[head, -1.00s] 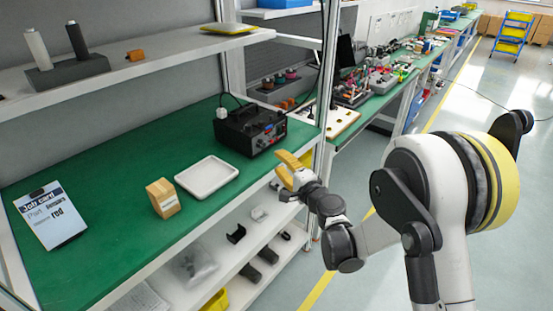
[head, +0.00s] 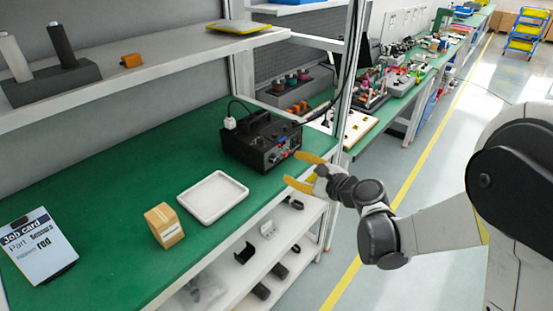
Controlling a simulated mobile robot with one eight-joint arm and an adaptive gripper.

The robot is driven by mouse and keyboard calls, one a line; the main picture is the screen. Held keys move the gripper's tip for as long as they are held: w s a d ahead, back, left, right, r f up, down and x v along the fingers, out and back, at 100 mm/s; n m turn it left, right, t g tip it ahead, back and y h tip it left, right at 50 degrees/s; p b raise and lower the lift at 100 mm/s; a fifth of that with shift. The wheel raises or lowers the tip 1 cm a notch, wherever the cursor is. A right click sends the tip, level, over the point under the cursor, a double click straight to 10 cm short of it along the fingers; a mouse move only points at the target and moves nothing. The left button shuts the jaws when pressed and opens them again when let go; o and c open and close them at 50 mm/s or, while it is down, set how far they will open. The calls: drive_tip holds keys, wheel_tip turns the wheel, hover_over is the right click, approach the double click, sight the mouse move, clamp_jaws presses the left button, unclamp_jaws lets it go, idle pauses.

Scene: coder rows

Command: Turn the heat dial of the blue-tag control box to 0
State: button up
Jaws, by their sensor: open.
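A black control box (head: 250,143) stands on the green bench top near its right end. Its front panel (head: 283,151) faces right and carries small knobs and red and blue spots. Which of them is the heat dial, and its setting, is too small to tell. My gripper (head: 293,168) has yellow fingers spread apart with nothing between them. It is just in front of the panel at the bench's front edge, and appears apart from the box.
An upper shelf (head: 150,70) runs above the bench. A metal post (head: 349,75) stands behind the box, right. A cable rises from the box.

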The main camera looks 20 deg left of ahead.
sight(277, 160)
drive_tip(key=b+x, duration=0.2)
drive_tip(key=x, duration=0.6)
drive_tip(key=shift+w+a, duration=0.1)
drive_tip(key=shift+c, duration=0.4)
clamp_jaws()
